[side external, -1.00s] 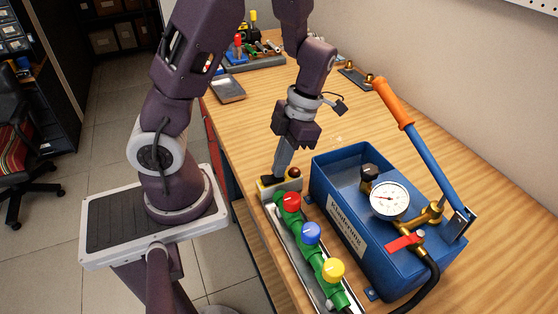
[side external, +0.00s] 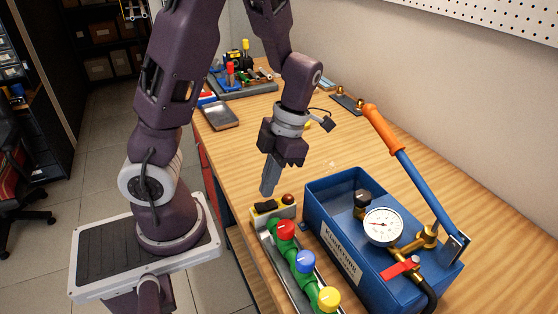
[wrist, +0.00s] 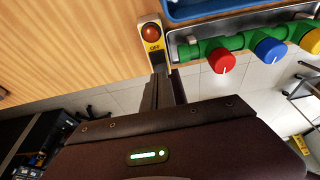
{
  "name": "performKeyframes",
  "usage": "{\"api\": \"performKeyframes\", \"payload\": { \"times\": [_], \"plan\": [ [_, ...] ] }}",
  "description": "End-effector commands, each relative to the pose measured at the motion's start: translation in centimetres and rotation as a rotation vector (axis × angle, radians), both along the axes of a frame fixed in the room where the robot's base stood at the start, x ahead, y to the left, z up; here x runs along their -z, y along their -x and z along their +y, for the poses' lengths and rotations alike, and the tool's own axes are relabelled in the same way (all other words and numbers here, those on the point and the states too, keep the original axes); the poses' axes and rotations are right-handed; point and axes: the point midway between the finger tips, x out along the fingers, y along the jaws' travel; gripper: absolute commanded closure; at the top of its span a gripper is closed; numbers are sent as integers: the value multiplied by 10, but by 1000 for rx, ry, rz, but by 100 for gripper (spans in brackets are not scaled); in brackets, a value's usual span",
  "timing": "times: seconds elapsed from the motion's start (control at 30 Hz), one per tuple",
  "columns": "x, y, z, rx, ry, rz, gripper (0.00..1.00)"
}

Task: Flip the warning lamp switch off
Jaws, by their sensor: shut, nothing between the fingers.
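The warning lamp box (side external: 276,214) stands at the near left edge of the bench, with a yellow top, a black rocker switch (side external: 265,206) and a red lamp (side external: 288,198). The lamp shows dark red with no clear glow. My gripper (side external: 266,192) points down just above the switch, fingers together and empty, apparently clear of it. In the wrist view the lamp (wrist: 151,30) and an OFF label (wrist: 154,47) show on the box, while the fingers (wrist: 166,75) hide much of the switch. The rocker's tilt is too small to tell.
A green pipe with red (side external: 285,229), blue (side external: 305,261) and yellow knobs (side external: 328,298) runs nearer the camera. A blue test pump tank (side external: 335,245) with gauge (side external: 383,225) and orange-handled lever (side external: 381,129) stands right. The bench behind the box is largely clear.

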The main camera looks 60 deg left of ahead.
Motion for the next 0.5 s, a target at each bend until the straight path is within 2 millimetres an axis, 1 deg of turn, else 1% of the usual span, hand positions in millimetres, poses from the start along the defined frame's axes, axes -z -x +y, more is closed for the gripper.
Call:
{"api": "performKeyframes", "payload": {
  "times": [0.03, 0.1, 0.3, 0.4, 0.5],
  "plan": [
    [-11, -4, 0, 3, 0, -9, 100],
    [-28, -9, 0, 3, -1, -9, 100],
    [-71, -31, 0, 1, -2, -5, 100],
    [-88, -39, 1, 1, -3, -5, 100],
    [-99, -45, 1, 0, -2, -3, 100]
  ]
}}
